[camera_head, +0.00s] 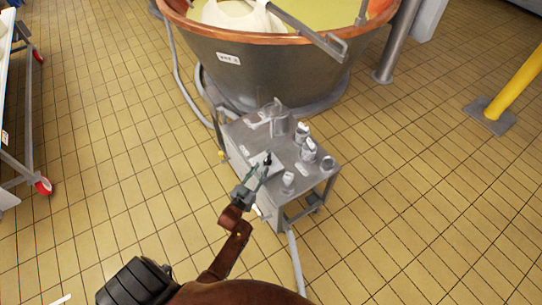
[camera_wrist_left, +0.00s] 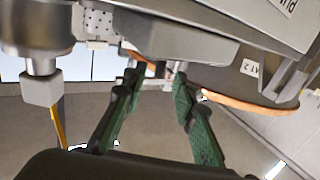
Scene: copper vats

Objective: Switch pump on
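The pump unit is a low grey metal cart (camera_head: 252,140) in the middle of the head view, beside the copper-rimmed vat. Several grey fittings (camera_head: 308,149) and small labels are on its top; I cannot tell which one is the switch. My left gripper (camera_head: 264,162) is over the near left part of the cart top. In the left wrist view its two green-padded fingers (camera_wrist_left: 157,73) are apart with nothing held between them. Grey metal parts (camera_wrist_left: 185,45) are close beyond the fingertips; contact cannot be told. My right gripper is not in view.
The large vat (camera_head: 265,65) stands just behind the cart, with a hose on its left. A hose (camera_head: 295,262) runs from the cart toward the near edge. A yellow post (camera_head: 515,85) and a wheeled rack (camera_head: 28,110) stand apart on the sides. Tiled floor is clear between.

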